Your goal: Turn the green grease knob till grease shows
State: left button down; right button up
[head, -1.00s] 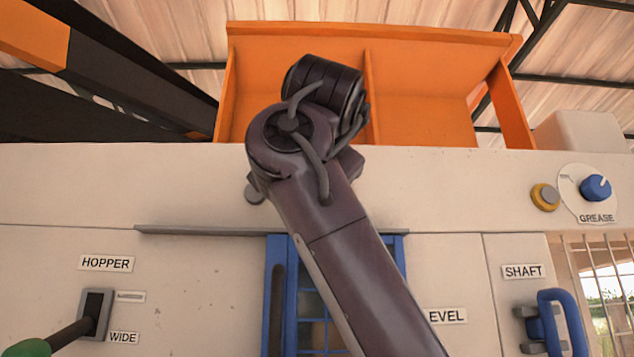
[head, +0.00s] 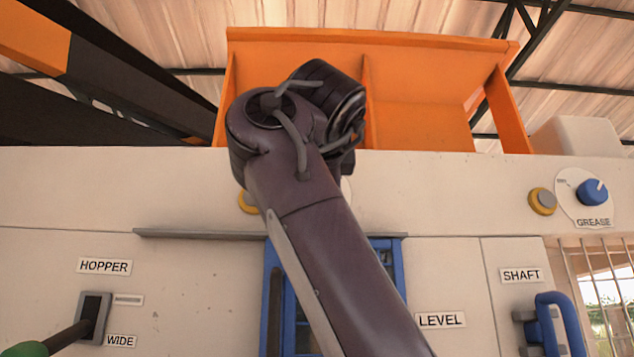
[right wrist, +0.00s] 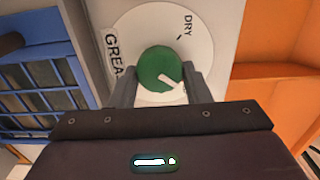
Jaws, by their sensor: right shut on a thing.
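The green grease knob (right wrist: 157,66) shows in the right wrist view, with a white pointer aimed to the lower right of the picture. It sits on a round white dial (right wrist: 130,28) lettered "DRY" and, partly hidden, "GREA". My right gripper (right wrist: 162,76) is shut on the knob, one finger on each side. I cannot make out any grease. In the head view my right arm hides the knob; only a sliver of a white dial (head: 347,190) shows beside the arm. My left gripper is not in view.
A blue knob (head: 592,192) marked GREASE and a yellow-ringed button (head: 542,201) are at the right. A HOPPER lever (head: 68,337) with a green end is lower left, a blue SHAFT handle (head: 562,322) lower right. An orange hopper (head: 420,95) stands above.

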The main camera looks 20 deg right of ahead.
jog(key=shift+m, duration=0.5)
jog(key=o, duration=1)
jog(key=shift+w, duration=0.1)
jog(key=b+v, duration=0.3)
jog(key=v, duration=0.5)
jog(key=shift+b, duration=0.3)
jog(key=shift+w, duration=0.15)
